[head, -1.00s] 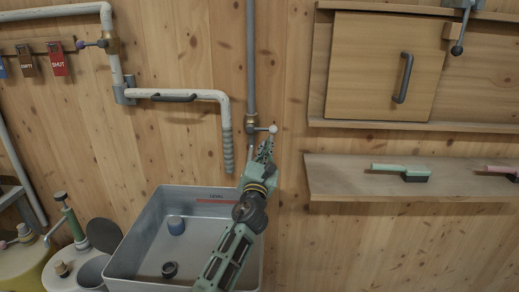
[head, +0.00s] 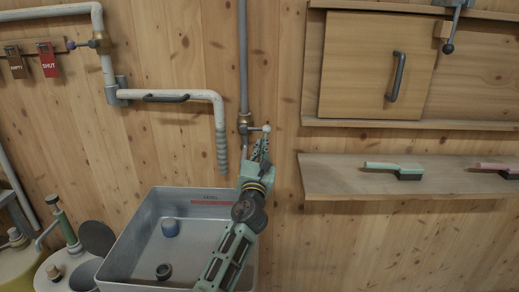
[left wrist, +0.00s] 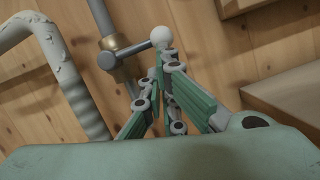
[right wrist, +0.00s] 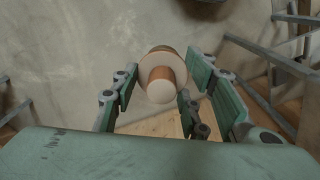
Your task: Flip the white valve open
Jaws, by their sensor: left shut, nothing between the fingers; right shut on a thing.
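The white valve has a brass body (head: 244,121) on the vertical grey pipe, with a lever ending in a white ball (head: 267,128). The lever points right, roughly level. In the left wrist view the white ball (left wrist: 161,36) is just beyond my fingertips. My left gripper (head: 260,148) is shut and empty, its tips just below the ball; in its wrist view (left wrist: 158,75) the fingers meet with nothing between them. Whether the tips touch the lever is unclear. My right gripper (right wrist: 155,95) is shut on a round cream-and-wood knobbed thing (right wrist: 160,80); it is out of the head view.
A white pipe with a ribbed hose end (head: 222,150) hangs left of the valve. A grey bin (head: 125,245) stands below. A shelf (head: 330,180) with two brushes and a wooden cabinet door (head: 360,65) are at right. Tags (head: 47,62) hang at left.

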